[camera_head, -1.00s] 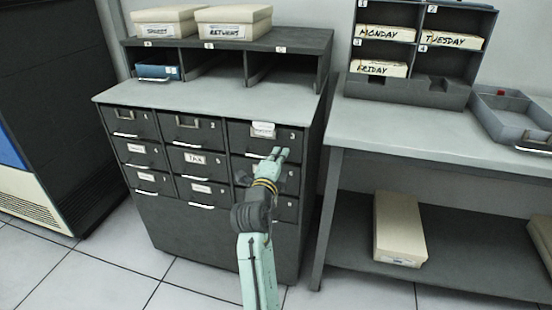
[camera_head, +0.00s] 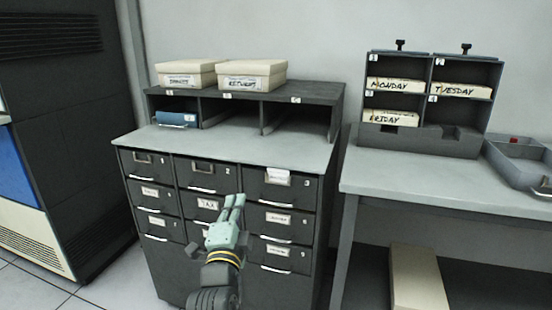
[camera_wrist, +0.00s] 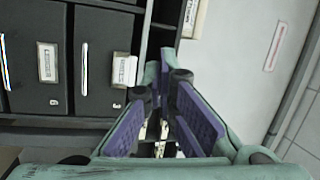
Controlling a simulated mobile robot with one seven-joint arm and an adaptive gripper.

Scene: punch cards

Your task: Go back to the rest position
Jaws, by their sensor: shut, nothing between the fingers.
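My gripper (camera_head: 238,203) is in front of the middle and right columns of the dark drawer cabinet (camera_head: 262,172). Its pale green fingers are together, point up, and hold nothing. In the wrist view my gripper (camera_wrist: 165,85) shows its purple finger pads, with labelled drawer fronts (camera_wrist: 48,62) to the left. The cabinet's numbered drawers look shut. The arm hides part of the middle column's lower drawers.
Two cream boxes (camera_head: 252,75) sit on the shelf unit atop the cabinet, and a blue box (camera_head: 176,119) lies in its left slot. A table (camera_head: 440,184) to the right bears a rack (camera_head: 420,139) and a grey tray (camera_head: 520,165). Tiled floor is clear at lower left.

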